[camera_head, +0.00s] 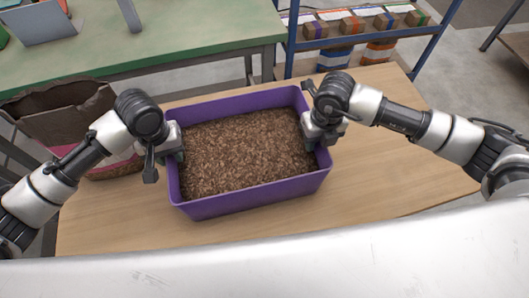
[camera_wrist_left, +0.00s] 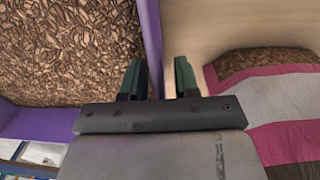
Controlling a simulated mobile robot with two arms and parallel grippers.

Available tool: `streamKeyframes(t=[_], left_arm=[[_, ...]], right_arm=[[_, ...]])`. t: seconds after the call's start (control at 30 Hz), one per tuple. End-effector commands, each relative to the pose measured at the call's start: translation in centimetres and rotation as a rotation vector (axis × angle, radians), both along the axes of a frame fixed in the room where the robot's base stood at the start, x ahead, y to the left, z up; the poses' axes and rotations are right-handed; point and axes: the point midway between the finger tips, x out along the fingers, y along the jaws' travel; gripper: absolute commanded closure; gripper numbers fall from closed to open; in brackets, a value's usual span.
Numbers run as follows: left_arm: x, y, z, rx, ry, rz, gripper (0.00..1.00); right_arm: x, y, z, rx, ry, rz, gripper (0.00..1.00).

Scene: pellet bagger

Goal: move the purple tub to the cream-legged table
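The purple tub (camera_head: 250,203), full of brown pellets (camera_head: 245,150), sits on a light wooden table (camera_head: 370,195) whose legs are hidden. My left gripper (camera_head: 174,150) is at the tub's left wall. In the left wrist view its fingers (camera_wrist_left: 161,80) straddle the purple wall (camera_wrist_left: 151,45), with a gap visible between the wall and one finger. My right gripper (camera_head: 318,132) is at the tub's right wall; its fingers are largely hidden, so its opening cannot be told. No cream legs can be made out in view.
A sack with a pink band (camera_head: 115,165) stands left of the wooden table, close to my left arm. A green-topped table (camera_head: 170,38) is behind. A blue shelf rack (camera_head: 405,40) with small boxes and striped containers stands at the back right. Grey floor shows between them.

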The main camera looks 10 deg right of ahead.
Motion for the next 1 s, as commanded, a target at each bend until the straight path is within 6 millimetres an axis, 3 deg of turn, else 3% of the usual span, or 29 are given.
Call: streamKeyframes(t=[0.6, 0.83, 1.0], left_arm=[[0.0, 0.5, 10.8, -0.001, -0.004, 0.001, 0.69], [-0.1, 0.6, 11.8, 0.0, -0.001, 0.0, 0.69], [-0.1, 0.6, 11.8, 0.0, -0.001, 0.001, 0.69]], right_arm=[[0.0, 0.0, 0.0, 0.001, 0.0, 0.001, 0.69], [0.1, 0.0, 1.0, 0.002, -0.003, 0.0, 0.69], [0.1, -0.1, 4.1, 0.003, -0.005, 0.001, 0.69]])
